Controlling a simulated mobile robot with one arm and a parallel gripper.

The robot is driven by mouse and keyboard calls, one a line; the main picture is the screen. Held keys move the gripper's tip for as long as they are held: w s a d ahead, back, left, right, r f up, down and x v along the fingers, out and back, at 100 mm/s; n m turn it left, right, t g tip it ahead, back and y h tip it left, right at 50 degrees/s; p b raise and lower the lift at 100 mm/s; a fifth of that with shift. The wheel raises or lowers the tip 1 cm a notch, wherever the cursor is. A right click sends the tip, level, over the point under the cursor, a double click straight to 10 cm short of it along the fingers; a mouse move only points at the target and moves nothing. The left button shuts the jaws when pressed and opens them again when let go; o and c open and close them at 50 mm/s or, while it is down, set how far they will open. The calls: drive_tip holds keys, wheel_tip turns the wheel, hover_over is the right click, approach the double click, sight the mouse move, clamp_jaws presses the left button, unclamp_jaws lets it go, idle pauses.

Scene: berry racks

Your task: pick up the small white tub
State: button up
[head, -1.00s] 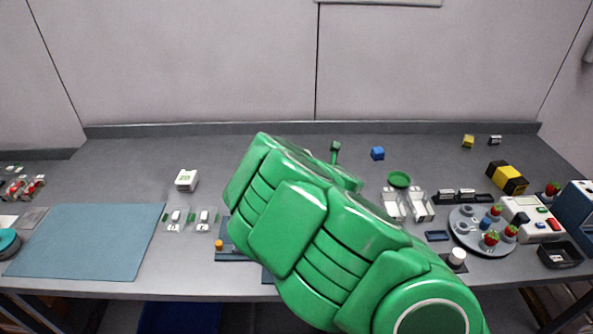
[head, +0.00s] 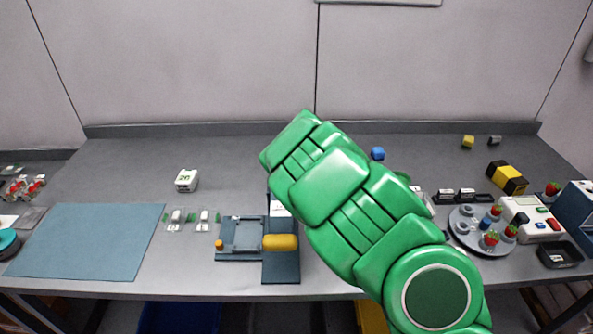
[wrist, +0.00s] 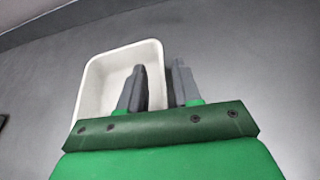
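The small white tub (wrist: 108,73) is in the wrist view, an open, empty-looking container with rounded corners. My gripper (wrist: 159,75) straddles its right wall: the left finger is over the tub's inside, the right finger outside it. A narrow gap shows between the fingers and the wall, so the gripper looks partly open. How deep the fingertips reach is unclear. In the head view my green arm hides the gripper, and I cannot make out the tub there.
A blue fixture with a yellow roller (head: 281,242) stands left of my arm. A white labelled box (head: 187,180) and a blue mat (head: 88,241) are further left. A round grey plate with strawberries (head: 466,236) is at right. The back left of the table is clear.

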clamp_jaws()
drive_tip(key=shift+r, duration=0.15)
